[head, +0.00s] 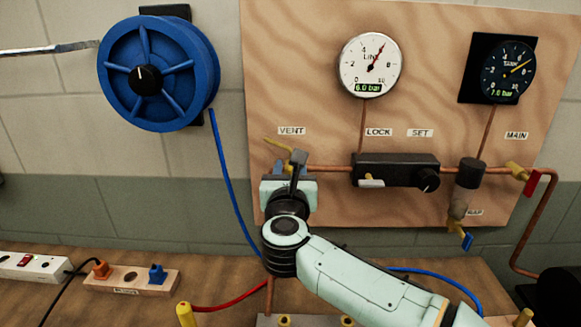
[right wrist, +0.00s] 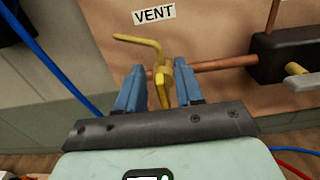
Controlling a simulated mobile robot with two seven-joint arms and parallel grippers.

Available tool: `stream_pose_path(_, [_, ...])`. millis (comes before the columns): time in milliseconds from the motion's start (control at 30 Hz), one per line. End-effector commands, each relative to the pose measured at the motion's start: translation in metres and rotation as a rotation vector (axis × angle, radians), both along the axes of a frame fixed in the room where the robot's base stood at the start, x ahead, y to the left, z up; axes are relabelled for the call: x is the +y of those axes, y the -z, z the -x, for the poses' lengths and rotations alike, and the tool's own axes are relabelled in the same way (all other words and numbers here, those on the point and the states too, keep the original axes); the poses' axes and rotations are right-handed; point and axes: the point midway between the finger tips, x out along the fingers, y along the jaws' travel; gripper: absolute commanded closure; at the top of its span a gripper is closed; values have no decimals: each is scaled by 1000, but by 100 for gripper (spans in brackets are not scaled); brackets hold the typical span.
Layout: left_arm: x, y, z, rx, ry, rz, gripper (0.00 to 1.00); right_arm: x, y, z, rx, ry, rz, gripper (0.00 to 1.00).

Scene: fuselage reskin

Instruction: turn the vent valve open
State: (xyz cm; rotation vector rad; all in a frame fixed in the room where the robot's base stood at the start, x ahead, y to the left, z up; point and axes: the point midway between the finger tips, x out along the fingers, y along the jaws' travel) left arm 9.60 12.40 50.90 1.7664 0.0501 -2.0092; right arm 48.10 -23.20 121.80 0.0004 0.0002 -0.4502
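The vent valve has a yellow lever (head: 275,143) under the VENT label (head: 291,131), at the left end of the copper pipe. In the right wrist view the yellow lever (right wrist: 145,42) reaches left and bends, and the yellow valve body (right wrist: 162,88) stands between my fingers. My right gripper (head: 288,168) is at the valve. In the right wrist view the gripper (right wrist: 161,88) has its blue fingers apart, one on each side of the valve, with a small gap visible on both sides. My arm hides part of the valve in the head view. My left gripper is not in view.
Right of the valve are a black regulator block (head: 396,171), a white gauge (head: 369,65), a dark gauge (head: 507,70) and the red-handled MAIN valve (head: 532,182). A blue hose reel (head: 157,75) hangs left, its blue hose (head: 229,175) running down beside the board. Power strips lie below.

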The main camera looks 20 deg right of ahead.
Motion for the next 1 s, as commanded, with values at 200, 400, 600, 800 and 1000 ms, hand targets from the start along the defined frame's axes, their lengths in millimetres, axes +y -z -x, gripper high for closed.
stream_pose_path(200, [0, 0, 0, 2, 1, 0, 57, -2, 0, -5, -1, -1, 0, 64])
stream_pose_path(400, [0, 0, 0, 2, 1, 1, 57, -2, 0, -4, 0, -1, 0, 83])
stream_pose_path(600, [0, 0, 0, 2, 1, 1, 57, -2, 0, -4, 0, -1, 0, 100])
stream_pose_path(800, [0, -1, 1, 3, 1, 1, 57, -2, 0, -4, 10, 1, 21, 100])
stream_pose_path(1000, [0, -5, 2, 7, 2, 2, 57, 0, 0, -6, 48, 2, 98, 100])
